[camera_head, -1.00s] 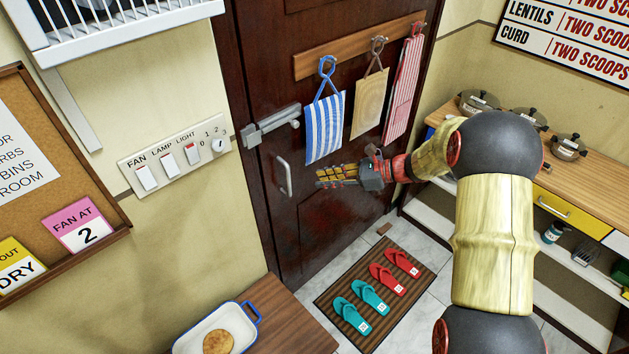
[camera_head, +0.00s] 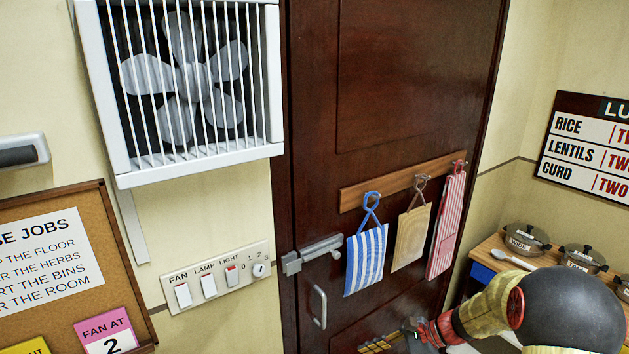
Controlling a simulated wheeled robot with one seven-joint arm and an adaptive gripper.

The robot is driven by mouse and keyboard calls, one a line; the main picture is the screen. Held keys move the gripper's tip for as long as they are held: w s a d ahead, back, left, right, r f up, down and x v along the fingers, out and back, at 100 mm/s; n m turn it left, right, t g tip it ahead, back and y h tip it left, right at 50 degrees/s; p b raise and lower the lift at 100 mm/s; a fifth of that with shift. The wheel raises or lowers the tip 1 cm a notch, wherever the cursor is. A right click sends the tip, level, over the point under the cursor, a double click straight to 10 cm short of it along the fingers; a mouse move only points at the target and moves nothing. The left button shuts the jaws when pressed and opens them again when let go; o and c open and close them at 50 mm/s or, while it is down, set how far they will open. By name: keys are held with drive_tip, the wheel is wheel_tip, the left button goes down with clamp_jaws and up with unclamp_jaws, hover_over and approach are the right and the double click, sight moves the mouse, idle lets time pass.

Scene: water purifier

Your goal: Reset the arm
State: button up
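My gripper (camera_head: 388,342) is at the bottom of the head view, in front of the dark wooden door (camera_head: 385,85), below the hanging bags. Its yellow-and-dark fingers point left and are partly cut off by the lower edge. I cannot tell whether they are apart or closed, and I see no object in them. My arm reaches in from the lower right corner.
A switch panel (camera_head: 217,277) and a caged fan (camera_head: 185,80) are on the left wall. A door bolt (camera_head: 313,253) and handle (camera_head: 319,307) are left of a striped blue bag (camera_head: 366,258). Lidded pots (camera_head: 526,240) stand on the right counter (camera_head: 490,248).

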drive_tip(key=s+d+r+n+h, duration=0.1)
drive_tip(key=s+r+n+h, duration=0.25)
drive_tip(key=s, duration=0.25)
drive_tip(key=s+d+r+n+g+h, duration=0.1)
drive_tip(key=s+d+r+n+h, duration=0.15)
drive_tip(key=s+n, duration=0.3)
drive_tip(key=s+d+r+n+h, duration=0.1)
drive_tip(key=s+r+n+h, duration=0.2)
drive_tip(key=s, duration=0.4)
drive_tip(key=s+r+n+t, duration=0.2)
drive_tip(key=s+r, duration=0.2)
drive_tip(key=r, duration=0.2)
drive_tip(key=s+a+r+n+t+h, duration=0.1)
drive_tip(key=s+r+n+t, duration=0.1)
drive_tip(key=r, duration=0.5)
drive_tip(key=shift+s+r+n+t, duration=0.15)
drive_tip(key=shift+s+n+t, duration=0.35)
drive_tip(key=shift+s, duration=0.75)
